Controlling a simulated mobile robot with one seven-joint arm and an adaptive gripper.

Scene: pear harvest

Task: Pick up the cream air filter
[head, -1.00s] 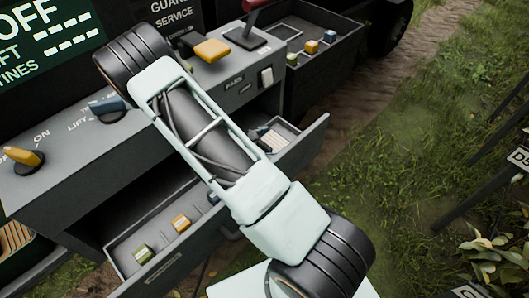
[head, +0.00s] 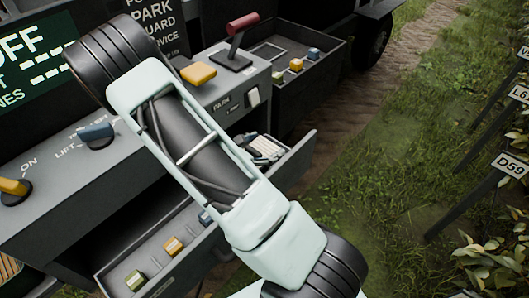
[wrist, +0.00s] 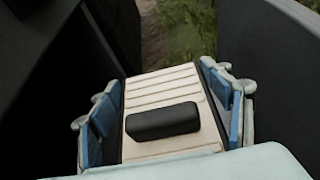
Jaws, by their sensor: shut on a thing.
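The cream air filter (wrist: 160,84) fills the middle of the wrist view. It is a ribbed cream block with a black grip bar (wrist: 162,121) on its near part. My gripper (wrist: 168,97) is shut on it, with blue pads against its left and right sides. In the head view, part of the filter (head: 266,147) shows at an open drawer (head: 291,163) of the grey console. My arm hides much of that area, and I cannot tell whether the filter is raised off the drawer floor.
Dark walls stand close on both sides in the wrist view. A lower drawer (head: 157,284) holds small coloured blocks. Another open tray (head: 312,85) holds more blocks at the back. The console carries a yellow lever (head: 198,73) and a red lever (head: 243,22). Grass lies right.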

